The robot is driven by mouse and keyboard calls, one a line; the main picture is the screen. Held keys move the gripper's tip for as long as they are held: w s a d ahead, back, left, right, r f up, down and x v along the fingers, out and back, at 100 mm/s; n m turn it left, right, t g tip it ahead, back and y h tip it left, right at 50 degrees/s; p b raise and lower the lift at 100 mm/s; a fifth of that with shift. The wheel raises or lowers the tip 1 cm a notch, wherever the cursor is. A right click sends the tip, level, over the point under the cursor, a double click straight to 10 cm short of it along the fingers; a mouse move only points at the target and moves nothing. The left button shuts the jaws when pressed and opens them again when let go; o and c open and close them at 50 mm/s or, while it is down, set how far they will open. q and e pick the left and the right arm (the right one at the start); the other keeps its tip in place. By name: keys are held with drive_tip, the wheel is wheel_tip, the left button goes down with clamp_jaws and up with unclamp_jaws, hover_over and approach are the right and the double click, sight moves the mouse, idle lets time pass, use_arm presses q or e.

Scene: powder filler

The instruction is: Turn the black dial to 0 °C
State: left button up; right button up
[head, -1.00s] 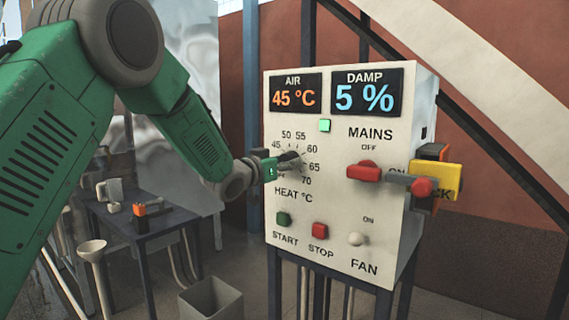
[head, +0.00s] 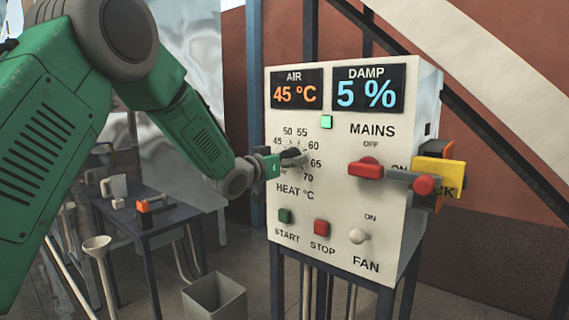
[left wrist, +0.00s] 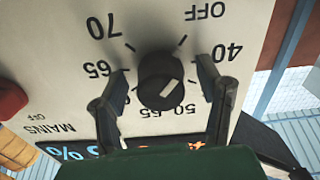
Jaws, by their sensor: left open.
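The black dial (head: 292,153) sits on the white panel's left half, inside a ring of numbers above "HEAT °C". In the left wrist view the dial (left wrist: 160,82) has a white mark on its face, and OFF, 40, 50, 65 and 70 are legible around it. I see no 0 mark. My left gripper (head: 276,162) is at the dial, coming from the left. In the left wrist view its open fingers (left wrist: 163,76) stand on either side of the dial, with gaps; contact is not visible. The AIR display (head: 297,88) reads 45 °C. My right gripper is out of view.
The DAMP display (head: 367,89) reads 5 %. Right of the dial are the red MAINS handle (head: 364,168) and a yellow block (head: 438,172). Below are green START (head: 285,215), red STOP (head: 321,227) and the FAN knob (head: 357,236). A side table (head: 165,220) and bin (head: 214,299) stand left.

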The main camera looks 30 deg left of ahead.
use_arm(q)
drive_tip(key=s+a, duration=0.1)
drive_tip(key=s, duration=1)
drive_tip(key=shift+s+f, duration=0.15)
drive_tip(key=shift+f, duration=0.1)
drive_tip(key=s+d+f+g+b, duration=0.2)
drive_tip(key=s+d+f+g, duration=0.1)
drive_tip(key=f, duration=0.9)
drive_tip(key=s+d+f+g+b, duration=0.2)
drive_tip(key=d+f, duration=0.1)
drive_tip(key=f, duration=0.8)
drive_tip(key=s+d+f+g+b, duration=0.2)
drive_tip(key=s+f+g, duration=0.1)
drive_tip(key=f, duration=0.9)
drive_tip(key=s+d+f+g+b, duration=0.3)
drive_tip(key=s+d+f+g, duration=0.1)
drive_tip(key=s+f, duration=0.9)
drive_tip(key=s+d+f+g+y+b, duration=0.1)
drive_tip(key=s+d+f+g+b, duration=0.2)
drive_tip(key=s+f, duration=1)
drive_tip(key=s+d+g, duration=0.1)
drive_tip(key=s+g, duration=0.1)
drive_tip(key=s, duration=0.1)
drive_tip(key=shift+s+f+m+y, duration=0.15)
drive_tip(key=shift+s+m+y, duration=0.15)
